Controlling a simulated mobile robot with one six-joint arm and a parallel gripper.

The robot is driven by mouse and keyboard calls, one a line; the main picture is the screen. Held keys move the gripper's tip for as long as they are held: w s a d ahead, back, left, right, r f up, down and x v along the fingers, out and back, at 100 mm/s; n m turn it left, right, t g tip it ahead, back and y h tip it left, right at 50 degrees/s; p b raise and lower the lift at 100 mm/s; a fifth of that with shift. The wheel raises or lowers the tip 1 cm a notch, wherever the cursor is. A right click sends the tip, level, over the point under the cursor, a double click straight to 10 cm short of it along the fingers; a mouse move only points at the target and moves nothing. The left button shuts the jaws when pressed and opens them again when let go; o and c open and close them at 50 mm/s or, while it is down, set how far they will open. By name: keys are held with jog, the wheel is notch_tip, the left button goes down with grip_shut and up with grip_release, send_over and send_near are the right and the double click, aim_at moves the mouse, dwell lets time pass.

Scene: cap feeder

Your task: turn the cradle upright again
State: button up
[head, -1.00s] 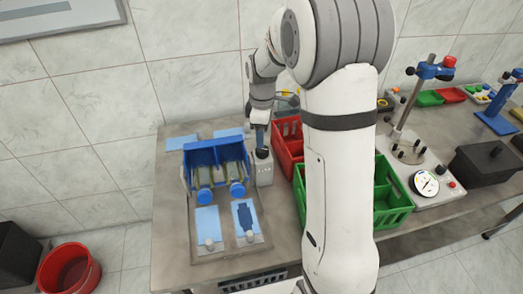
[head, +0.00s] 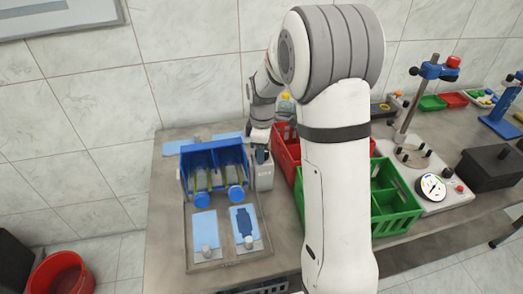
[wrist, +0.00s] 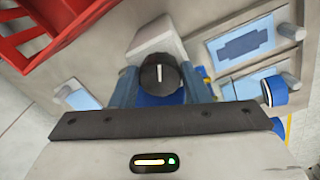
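The blue cradle (head: 214,157) sits on the feeder at the left of the table, tilted forward. It holds two tubes with blue caps (head: 235,192) pointing toward the front. A pale grey box (head: 264,178) stands just right of it. In the wrist view the box carries a round black knob (wrist: 159,74) with a white mark line. My gripper (wrist: 160,84) is at this box, with one blue finger on each side of the knob. The fingers look open; whether they touch the knob is not clear. In the head view my gripper (head: 262,153) partly hides the box top.
A red crate (head: 286,150) stands close to the right of the box, and a green crate (head: 395,200) lies farther right behind my arm. Two light blue pads (head: 205,228) are in front of the cradle. A test stand (head: 405,115) is at the right.

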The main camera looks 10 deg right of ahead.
jog(key=c, duration=0.5)
jog(key=n, duration=0.9)
jog(key=shift+n, duration=0.4)
jog(key=o, duration=0.9)
jog(key=shift+c, duration=0.2)
jog(key=m, duration=0.4)
jog(key=shift+m, duration=0.4)
jog(key=m, duration=0.5)
